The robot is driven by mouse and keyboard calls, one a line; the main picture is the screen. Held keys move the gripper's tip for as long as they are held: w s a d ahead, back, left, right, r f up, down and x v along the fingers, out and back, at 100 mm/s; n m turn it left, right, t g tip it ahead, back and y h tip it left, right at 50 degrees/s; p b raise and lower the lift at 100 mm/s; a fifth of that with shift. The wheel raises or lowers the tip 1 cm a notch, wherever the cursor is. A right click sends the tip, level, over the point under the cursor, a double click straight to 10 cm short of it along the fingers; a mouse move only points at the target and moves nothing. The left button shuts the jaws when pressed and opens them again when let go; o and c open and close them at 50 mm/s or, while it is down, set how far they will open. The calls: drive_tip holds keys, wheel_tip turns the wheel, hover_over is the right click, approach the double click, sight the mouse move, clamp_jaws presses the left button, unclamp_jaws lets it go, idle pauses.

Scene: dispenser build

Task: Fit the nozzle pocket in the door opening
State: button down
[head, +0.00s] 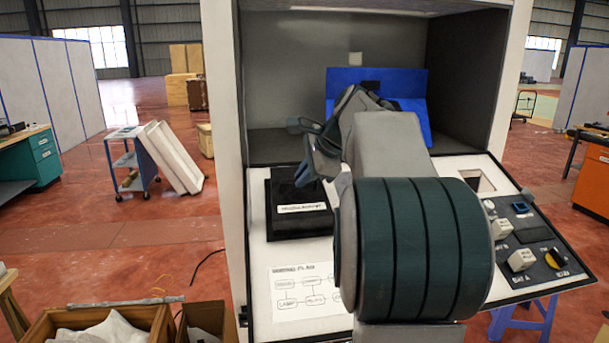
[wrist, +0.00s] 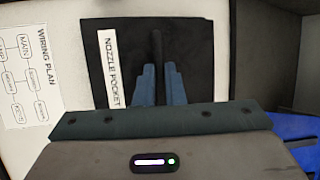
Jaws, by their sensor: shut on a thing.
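The nozzle pocket is a black, square-faced part with a white label; it shows in the head view (head: 284,222) over the left part of the white door panel (head: 250,262). In the wrist view the nozzle pocket (wrist: 104,30) fills the area ahead of the fingers. My gripper (head: 312,172) is shut on the pocket's dark upright grip; in the wrist view my gripper (wrist: 160,75) has blue-grey fingers on both sides of it. The door opening under or around the pocket is hidden, and I cannot tell how deep the pocket sits.
A blue part (head: 345,78) stands inside the open cabinet (head: 290,75). A smaller opening (head: 478,181) lies at the panel's right, near a control panel (head: 525,245) with switches. A wiring plan sheet (head: 300,290) lies in front of the pocket. Wooden bins (head: 95,322) stand at lower left.

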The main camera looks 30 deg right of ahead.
drive_tip(key=shift+w+f, duration=0.1)
drive_tip(key=shift+f, duration=0.15)
idle(0.4)
drive_tip(key=c, duration=1)
unclamp_jaws()
drive_tip(key=shift+o, duration=0.2)
drive_tip(key=p+v, duration=0.3)
drive_tip(key=v, duration=0.3)
idle(0.7)
idle(0.4)
drive_tip(key=s+a+f+n+g+h+b, duration=0.1)
drive_tip(key=s+a+f+n, duration=0.7)
drive_tip(key=s+f+n, duration=0.2)
drive_tip(key=s+a+f+n+g+h, duration=0.1)
drive_tip(key=s+a+f+n+g, duration=0.1)
drive_tip(key=s+a+f+n, duration=0.7)
drive_tip(key=s+f+n, duration=0.1)
drive_tip(key=s+f, duration=0.1)
drive_tip(key=s, duration=0.2)
drive_tip(key=shift+s+f+h+b, duration=0.35)
drive_tip(key=shift+h, duration=0.05)
